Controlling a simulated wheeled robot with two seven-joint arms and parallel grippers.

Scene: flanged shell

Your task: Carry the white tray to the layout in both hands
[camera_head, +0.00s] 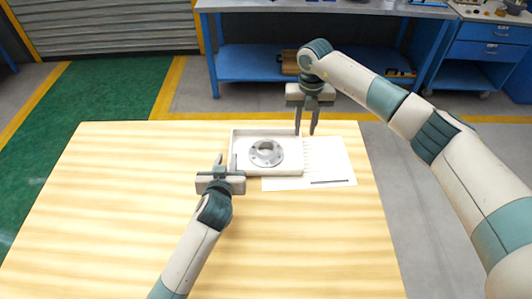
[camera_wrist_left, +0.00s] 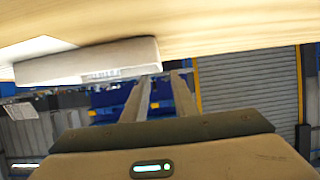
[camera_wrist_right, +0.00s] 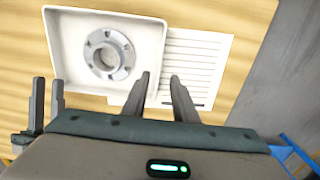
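The white tray (camera_head: 268,173) lies on the wooden table, a grey flanged shell (camera_head: 266,152) inside it. In the right wrist view the tray (camera_wrist_right: 60,42) and the shell (camera_wrist_right: 108,54) are seen from above. A white layout sheet (camera_head: 335,160) with printed lines lies at the tray's right. My left gripper (camera_head: 226,161) is open and empty by the tray's left wall; the left wrist view shows the tray's side (camera_wrist_left: 90,62) beside its fingers. My right gripper (camera_head: 306,130) is open, fingers down by the tray's right wall. I cannot tell whether the fingers straddle the wall.
The wooden table (camera_head: 100,220) is clear to the left and front. A dark bar (camera_head: 330,182) marks the sheet's near edge. A blue workbench (camera_head: 250,65) and a blue drawer cabinet (camera_head: 490,50) stand behind, beyond the floor.

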